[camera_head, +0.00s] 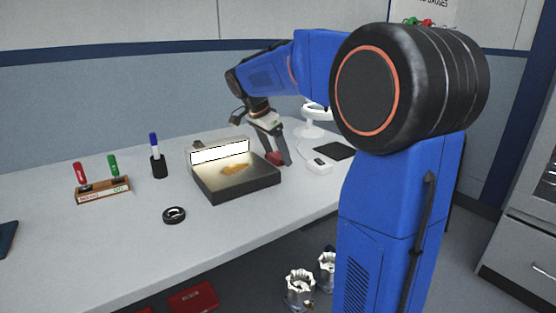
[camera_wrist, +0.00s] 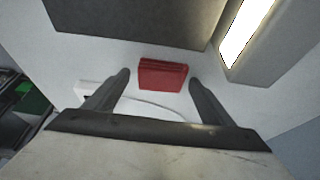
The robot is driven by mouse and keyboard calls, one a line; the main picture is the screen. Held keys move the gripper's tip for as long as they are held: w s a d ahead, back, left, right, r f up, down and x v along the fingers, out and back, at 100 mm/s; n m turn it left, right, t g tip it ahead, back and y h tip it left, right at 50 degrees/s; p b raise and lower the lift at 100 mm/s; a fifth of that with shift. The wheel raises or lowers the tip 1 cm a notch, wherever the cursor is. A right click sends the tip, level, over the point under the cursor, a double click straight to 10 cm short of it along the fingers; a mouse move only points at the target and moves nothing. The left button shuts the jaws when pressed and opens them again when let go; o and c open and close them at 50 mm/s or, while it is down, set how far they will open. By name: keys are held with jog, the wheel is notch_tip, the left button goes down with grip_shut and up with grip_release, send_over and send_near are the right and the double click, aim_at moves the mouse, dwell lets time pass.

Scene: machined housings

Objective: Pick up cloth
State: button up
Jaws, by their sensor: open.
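The cloth is a small red folded piece. In the wrist view the cloth (camera_wrist: 163,75) lies flat on the light table between the tips of my gripper (camera_wrist: 160,80), with a gap on each side. In the head view the cloth (camera_head: 273,158) shows as a red patch just right of the dark lit box. My gripper (camera_head: 279,153) points down over it there, fingers spread and empty. The far side of the cloth is partly hidden by the fingers in the head view.
The dark box (camera_head: 258,188) with a lit panel stands close left of the gripper. A white device (camera_head: 319,166) and a black pad (camera_head: 335,151) lie to the right. A marker rack (camera_head: 103,191), a pen cup (camera_head: 159,168) and a black ring (camera_head: 174,215) stand left.

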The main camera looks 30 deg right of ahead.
aim_at(276, 156)
jog(key=c, duration=1.2)
jog(key=shift+o, duration=0.2)
jog(key=shift+r, duration=0.1)
notch_tip(276, 156, up, 10)
jog(key=o, duration=0.3)
jog(key=shift+c, duration=1)
